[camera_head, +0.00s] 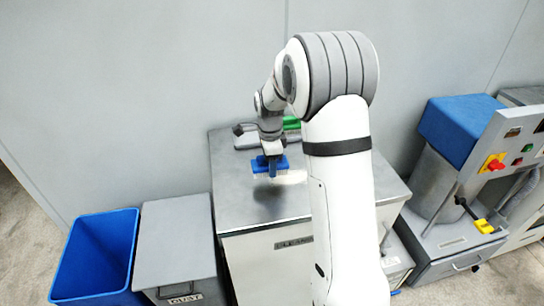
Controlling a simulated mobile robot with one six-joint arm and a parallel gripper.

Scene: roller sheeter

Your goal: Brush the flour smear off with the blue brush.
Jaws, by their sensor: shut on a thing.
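The blue brush (262,163) has a blue body and pale bristles that point down. My gripper (271,155) is shut on it from above. The brush is over the metal top of the cabinet (235,206); I cannot tell whether the bristles touch the top. A pale patch (293,177), perhaps the flour smear, shows just right of the bristles and is partly hidden by my arm. Its full extent cannot be seen.
A green item (291,123) and a grey tray lie at the back of the top, partly behind my arm. A grey bin (175,240) and a blue bin (96,250) stand left. A machine with a red switch (492,163) stands right. The top's front left is clear.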

